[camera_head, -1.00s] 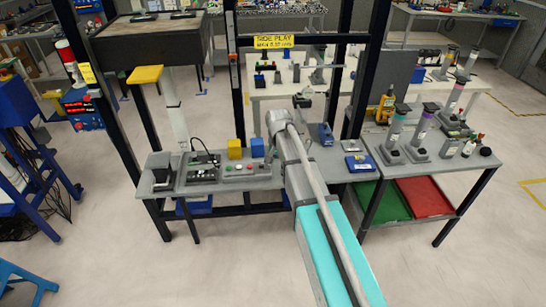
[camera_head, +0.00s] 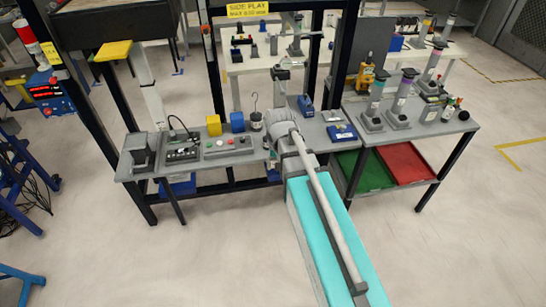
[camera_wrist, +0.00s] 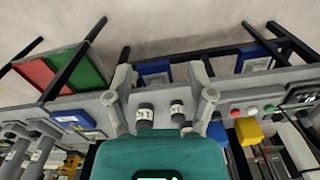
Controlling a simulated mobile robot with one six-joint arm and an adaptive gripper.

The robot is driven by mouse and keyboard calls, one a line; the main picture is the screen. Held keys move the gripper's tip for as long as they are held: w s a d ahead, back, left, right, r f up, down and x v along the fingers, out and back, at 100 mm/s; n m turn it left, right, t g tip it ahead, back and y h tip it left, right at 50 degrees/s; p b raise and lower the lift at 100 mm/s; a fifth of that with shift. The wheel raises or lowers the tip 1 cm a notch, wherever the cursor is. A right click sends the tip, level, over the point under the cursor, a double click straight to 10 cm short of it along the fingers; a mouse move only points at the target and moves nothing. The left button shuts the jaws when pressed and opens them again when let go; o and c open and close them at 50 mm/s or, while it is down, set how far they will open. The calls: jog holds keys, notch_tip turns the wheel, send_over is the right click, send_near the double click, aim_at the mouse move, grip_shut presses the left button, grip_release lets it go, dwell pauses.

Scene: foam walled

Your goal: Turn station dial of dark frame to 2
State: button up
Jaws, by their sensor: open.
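The dark frame (camera_head: 212,75) stands as tall dark posts behind and over the grey bench. On the bench, a dark control box (camera_head: 183,153) with small knobs and a cable sits left of a grey button panel (camera_head: 228,144). The panel shows again in the wrist view (camera_wrist: 252,111). I cannot make out which part is the station dial, nor its setting. My gripper (camera_wrist: 160,80) is open and empty in the wrist view, its grey fingers spread above the bench. Two dark labelled cylinders (camera_wrist: 145,116) appear between the fingers, apart from them. In the head view I cannot make out my fingers clearly.
A yellow block (camera_head: 214,125), a blue block (camera_head: 237,121) and a dark canister with a hook (camera_head: 256,121) stand along the bench. A right-hand table holds several upright cylinders (camera_head: 376,95) over green and red trays (camera_head: 405,163). The front floor is clear.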

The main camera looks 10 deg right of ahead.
jog(key=shift+s+d+f+n, duration=0.15)
jog(key=shift+s+d+n, duration=0.05)
jog(key=shift+s, duration=0.65)
jog(key=shift+s+d+f+n, duration=0.15)
jog(key=shift+s+d+n, duration=0.05)
jog(key=shift+s, duration=0.65)
jog(key=shift+n, duration=0.5)
jog(key=s, duration=0.2)
jog(key=s+d, duration=0.1)
jog(key=s, duration=0.1)
jog(key=shift+s, duration=0.3)
